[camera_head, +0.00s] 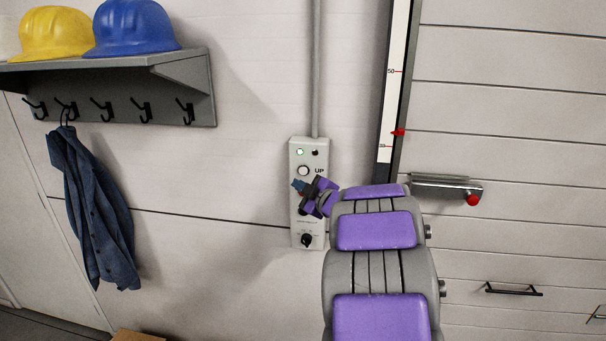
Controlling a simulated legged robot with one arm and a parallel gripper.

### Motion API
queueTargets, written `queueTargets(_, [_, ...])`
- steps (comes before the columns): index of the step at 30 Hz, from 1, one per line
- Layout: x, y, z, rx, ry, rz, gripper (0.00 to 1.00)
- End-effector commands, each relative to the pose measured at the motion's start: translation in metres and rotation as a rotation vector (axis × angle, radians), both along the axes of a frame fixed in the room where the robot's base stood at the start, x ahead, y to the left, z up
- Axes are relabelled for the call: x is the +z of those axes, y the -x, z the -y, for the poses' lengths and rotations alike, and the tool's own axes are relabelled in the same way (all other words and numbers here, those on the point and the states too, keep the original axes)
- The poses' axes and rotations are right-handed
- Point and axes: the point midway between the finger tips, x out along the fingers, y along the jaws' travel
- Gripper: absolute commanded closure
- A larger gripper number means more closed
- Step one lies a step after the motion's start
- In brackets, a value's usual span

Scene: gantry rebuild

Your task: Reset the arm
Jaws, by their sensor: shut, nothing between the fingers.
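My arm, grey with purple panels, reaches up from the bottom of the head view. My gripper (301,187) is at its far end, shut and empty. It is in front of a pale control box (297,232) on the wall and hides the middle of that box. I cannot tell whether the gripper touches the box. Above the gripper the box shows a round button (303,171) marked UP and a small green light. A dark knob (306,240) shows below it.
A grey shelf (184,72) with hooks holds a yellow helmet (54,35) and a blue helmet (133,28). A blue garment (92,215) hangs below. At right are a scale with a red pointer (398,132), a red-knobbed handle (473,200) and a dark handle (513,290).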

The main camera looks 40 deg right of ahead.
Motion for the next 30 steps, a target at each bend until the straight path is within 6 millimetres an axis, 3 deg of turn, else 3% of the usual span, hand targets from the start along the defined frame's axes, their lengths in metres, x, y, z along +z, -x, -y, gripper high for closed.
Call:
queueTargets(23, [0.0, -0.001, 0.0, -0.007, -0.001, -0.003, 1.0])
queueTargets(30, [-0.001, 0.001, -0.012, -0.169, -0.042, -0.093, 1.0])
